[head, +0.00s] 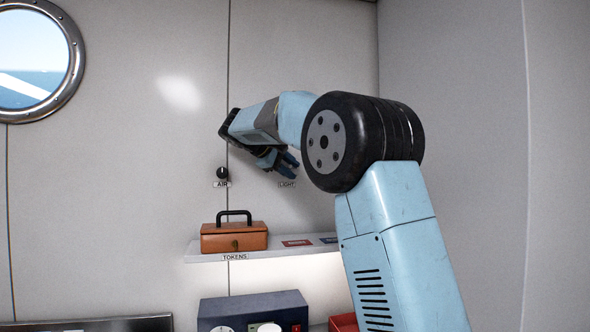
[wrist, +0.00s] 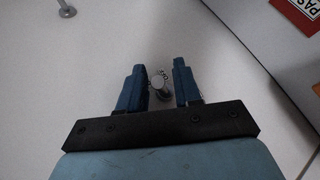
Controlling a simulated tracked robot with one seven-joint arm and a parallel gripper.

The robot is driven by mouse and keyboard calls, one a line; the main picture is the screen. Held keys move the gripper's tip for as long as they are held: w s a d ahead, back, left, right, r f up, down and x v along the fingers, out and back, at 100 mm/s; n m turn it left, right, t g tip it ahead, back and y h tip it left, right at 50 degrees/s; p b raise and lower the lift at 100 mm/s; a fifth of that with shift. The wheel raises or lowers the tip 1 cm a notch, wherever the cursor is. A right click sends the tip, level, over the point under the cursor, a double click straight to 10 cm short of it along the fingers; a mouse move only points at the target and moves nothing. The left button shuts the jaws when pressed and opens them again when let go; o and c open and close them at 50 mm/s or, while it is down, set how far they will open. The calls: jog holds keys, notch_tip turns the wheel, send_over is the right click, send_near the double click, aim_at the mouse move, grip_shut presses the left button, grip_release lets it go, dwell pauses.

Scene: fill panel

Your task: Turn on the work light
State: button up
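The LIGHT label (head: 287,184) is on the grey wall, right of the AIR label (head: 222,184). My gripper (head: 286,163) is just above the LIGHT label in the head view, close to the wall. In the wrist view my gripper (wrist: 159,68) is open, its two blue fingers apart. A small metal switch or knob (wrist: 160,84) shows between the fingers, with visible gaps on both sides. In the head view this control is hidden behind my gripper. I cannot tell its position.
Below, a shelf (head: 205,256) holds a brown TOKENS box (head: 234,240) and a red card (head: 297,243), which also shows in the wrist view (wrist: 300,14). A dark blue unit (head: 253,308) stands under the shelf.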

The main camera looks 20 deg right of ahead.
jog(key=shift+o, duration=0.2)
jog(key=shift+a+r, duration=0.1)
jog(key=v, duration=1.3)
jog(key=shift+a, duration=0.25)
jog(key=shift+s, duration=0.15)
jog(key=s+d+f+m+y, duration=0.1)
jog(key=s+d+f+y, duration=0.2)
jog(key=s+d+f, duration=0.4)
jog(key=s+d+f+y, duration=0.2)
jog(key=s+d+f, duration=0.25)
jog(key=s, duration=0.35)
jog(key=s+d+f+m+y, duration=0.1)
jog(key=s+f+m+y, duration=0.4)
jog(key=s+f, duration=1.6)
jog(key=shift+s+f+m+y, duration=0.15)
jog(key=shift+s+m+y, duration=0.25)
jog(key=shift+s, duration=0.55)
